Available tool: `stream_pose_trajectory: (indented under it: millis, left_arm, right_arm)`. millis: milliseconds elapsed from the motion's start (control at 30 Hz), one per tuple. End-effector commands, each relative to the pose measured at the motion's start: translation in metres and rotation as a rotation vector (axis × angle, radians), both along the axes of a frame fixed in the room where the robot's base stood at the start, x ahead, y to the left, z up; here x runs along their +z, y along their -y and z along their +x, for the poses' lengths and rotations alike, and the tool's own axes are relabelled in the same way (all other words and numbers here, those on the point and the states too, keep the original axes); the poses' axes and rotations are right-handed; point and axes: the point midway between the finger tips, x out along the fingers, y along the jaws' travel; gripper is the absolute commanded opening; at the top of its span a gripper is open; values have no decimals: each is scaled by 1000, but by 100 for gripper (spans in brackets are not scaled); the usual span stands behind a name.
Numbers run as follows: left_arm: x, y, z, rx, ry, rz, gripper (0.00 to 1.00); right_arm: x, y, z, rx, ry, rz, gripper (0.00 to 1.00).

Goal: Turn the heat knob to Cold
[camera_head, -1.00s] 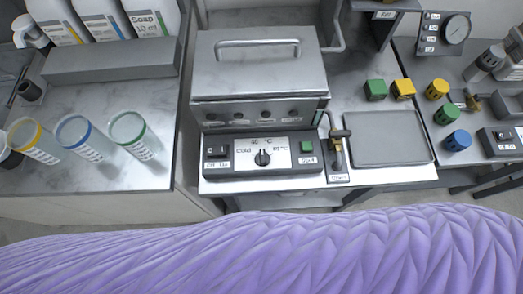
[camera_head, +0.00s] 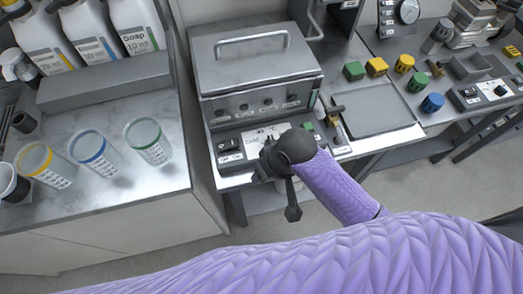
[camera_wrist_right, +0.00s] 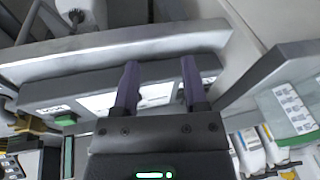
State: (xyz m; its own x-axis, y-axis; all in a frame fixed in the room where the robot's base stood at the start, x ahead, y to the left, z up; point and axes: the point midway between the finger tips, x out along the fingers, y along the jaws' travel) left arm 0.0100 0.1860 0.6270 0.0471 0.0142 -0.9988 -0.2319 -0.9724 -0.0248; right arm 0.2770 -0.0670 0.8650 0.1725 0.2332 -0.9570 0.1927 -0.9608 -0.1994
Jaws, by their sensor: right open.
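The heat control panel (camera_head: 257,138) is a dark box with a white label plate at the front of the metal unit. Its left end carries a black switch (camera_head: 226,146). My right gripper (camera_head: 263,165) is in front of the panel's middle and covers the heat knob in the head view, so the knob's setting is hidden. In the right wrist view my right gripper (camera_wrist_right: 160,82) is open, with its two fingers apart and pointing at the panel's white plate (camera_wrist_right: 155,97). No knob can be made out between them. My left gripper is not in view.
The metal unit with a handled lid (camera_head: 255,65) stands behind the panel. A small tap (camera_head: 335,118) and a flat grey tray (camera_head: 375,112) are to the right. Three clear cups, including a green-rimmed one (camera_head: 148,140), stand on the left counter. Floor shows below the unit's front edge.

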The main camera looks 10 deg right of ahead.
Motion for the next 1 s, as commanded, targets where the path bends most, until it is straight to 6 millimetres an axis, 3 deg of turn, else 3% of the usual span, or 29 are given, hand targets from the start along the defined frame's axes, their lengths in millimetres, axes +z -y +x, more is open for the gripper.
stream_pose_trajectory:
  millis: [33,133,300,467,567,800,1000]
  left_arm:
    - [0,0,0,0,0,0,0]
    - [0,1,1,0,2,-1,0]
    - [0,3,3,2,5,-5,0]
    - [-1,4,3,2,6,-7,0]
    - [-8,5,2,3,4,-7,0]
    - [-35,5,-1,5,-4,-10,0]
    - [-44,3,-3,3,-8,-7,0]
  right_arm:
    - [18,-5,14,18,-2,-2,56]
    - [44,-7,34,23,-58,-37,56]
    - [83,14,66,-60,-143,-156,56]
    - [103,31,78,-137,-186,-229,56]
    - [91,33,79,-146,-194,-233,56]
    - [30,33,79,-144,-193,-231,56]
    - [7,32,79,-143,-190,-230,56]
